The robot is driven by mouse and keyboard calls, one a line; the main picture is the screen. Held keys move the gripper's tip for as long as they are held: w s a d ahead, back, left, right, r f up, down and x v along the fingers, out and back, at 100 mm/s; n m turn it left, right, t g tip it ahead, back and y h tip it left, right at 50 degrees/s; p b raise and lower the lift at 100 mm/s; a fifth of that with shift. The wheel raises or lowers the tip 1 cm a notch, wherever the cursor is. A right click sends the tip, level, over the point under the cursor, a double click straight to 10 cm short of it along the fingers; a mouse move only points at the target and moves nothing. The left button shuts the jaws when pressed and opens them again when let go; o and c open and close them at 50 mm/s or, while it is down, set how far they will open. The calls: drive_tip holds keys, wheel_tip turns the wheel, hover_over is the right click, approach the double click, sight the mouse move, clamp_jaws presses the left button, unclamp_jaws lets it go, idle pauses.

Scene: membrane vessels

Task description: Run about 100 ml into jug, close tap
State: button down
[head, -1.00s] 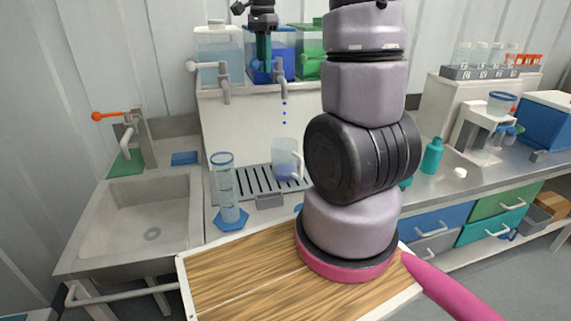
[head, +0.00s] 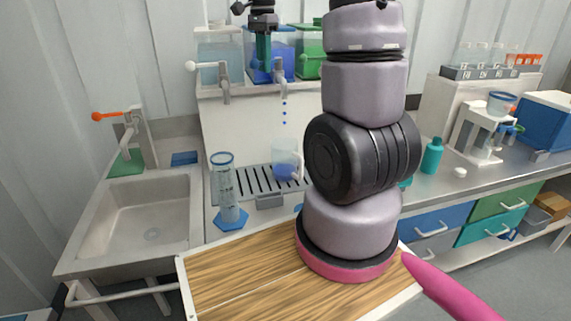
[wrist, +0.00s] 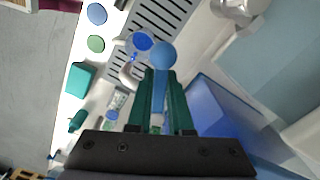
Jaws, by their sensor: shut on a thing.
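The blue tank (head: 286,45) stands on the rear shelf, with its grey tap (head: 281,68) at the front. Blue drops fall from the spout. The clear jug (head: 285,150) stands below on the slotted drain grid, with a little blue liquid at its bottom. From above, the wrist view shows the jug (wrist: 131,50) and its handle. My gripper (head: 263,65) is at the tank's front, left of the spout. In the wrist view its green fingers (wrist: 160,90) are shut on the tap's blue knobbed handle (wrist: 162,55). The jug's scale is too small to read.
A pale tank (head: 221,55) with a white-knobbed tap and a green tank (head: 309,50) flank the blue one. A tall measuring cylinder (head: 226,190) stands left of the drain grid (head: 250,181). The sink (head: 145,215) is further left. A teal bottle (head: 432,156) stands right.

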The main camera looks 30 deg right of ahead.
drive_tip(key=shift+w, duration=0.1)
drive_tip(key=w+m, duration=0.1)
drive_tip(key=m, duration=0.3)
drive_tip(key=w+m, duration=0.1)
drive_tip(key=m, duration=0.1)
drive_tip(key=shift+w, duration=0.3)
drive_tip(key=c, duration=0.8)
unclamp_jaws()
drive_tip(key=shift+w, duration=0.1)
wheel_tip(320, 180, up, 11)
drive_tip(key=shift+f, duration=0.1)
